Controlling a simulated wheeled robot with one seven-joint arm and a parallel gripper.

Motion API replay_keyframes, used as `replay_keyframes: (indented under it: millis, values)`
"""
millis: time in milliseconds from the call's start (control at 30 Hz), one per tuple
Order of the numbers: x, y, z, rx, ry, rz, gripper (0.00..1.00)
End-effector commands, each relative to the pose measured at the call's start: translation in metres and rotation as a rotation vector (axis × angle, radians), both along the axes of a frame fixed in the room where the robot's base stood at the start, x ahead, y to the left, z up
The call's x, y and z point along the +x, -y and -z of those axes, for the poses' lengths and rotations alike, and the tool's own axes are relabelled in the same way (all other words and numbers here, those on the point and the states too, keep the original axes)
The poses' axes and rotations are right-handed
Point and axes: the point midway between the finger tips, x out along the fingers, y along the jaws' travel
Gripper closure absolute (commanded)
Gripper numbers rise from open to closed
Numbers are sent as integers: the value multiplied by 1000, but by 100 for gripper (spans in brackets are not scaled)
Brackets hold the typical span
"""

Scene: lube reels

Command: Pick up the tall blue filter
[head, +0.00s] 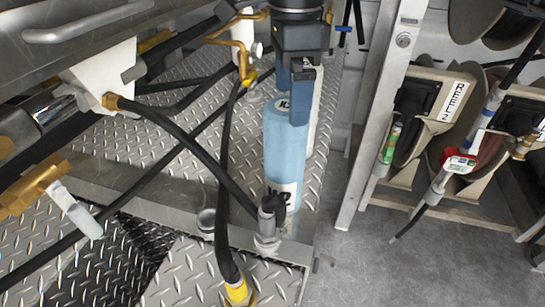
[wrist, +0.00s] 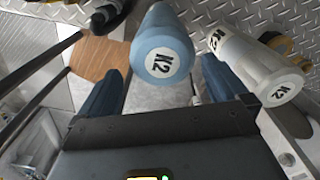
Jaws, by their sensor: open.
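The tall blue filter (head: 284,150) stands upright on the diamond-plate deck in the head view, with K2 labels near its top and base. In the wrist view the blue filter (wrist: 158,28) shows its round K2 end between my two blue fingers. My gripper (head: 299,92) is at the filter's upper end in the head view and partly covers it. In the wrist view my gripper (wrist: 163,80) is open, with a finger on each side of the filter. I see gaps on both sides and no clear contact.
A white K2 filter (wrist: 245,62) stands close to the right finger. Black hoses (head: 190,150) cross left of the blue filter, and a hose fitting (head: 268,225) stands at its base. Reels (head: 470,130) sit in a frame at right; the grey floor (head: 375,260) is clear.

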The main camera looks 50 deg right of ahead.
Motion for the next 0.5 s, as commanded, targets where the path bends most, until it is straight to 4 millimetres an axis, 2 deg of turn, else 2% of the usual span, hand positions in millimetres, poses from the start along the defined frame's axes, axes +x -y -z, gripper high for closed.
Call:
replay_keyframes:
  millis: [367, 500]
  values:
    - [1, 0, 34, 3, -2, 1, 0]
    - [3, 1, 53, 5, -4, 1, 0]
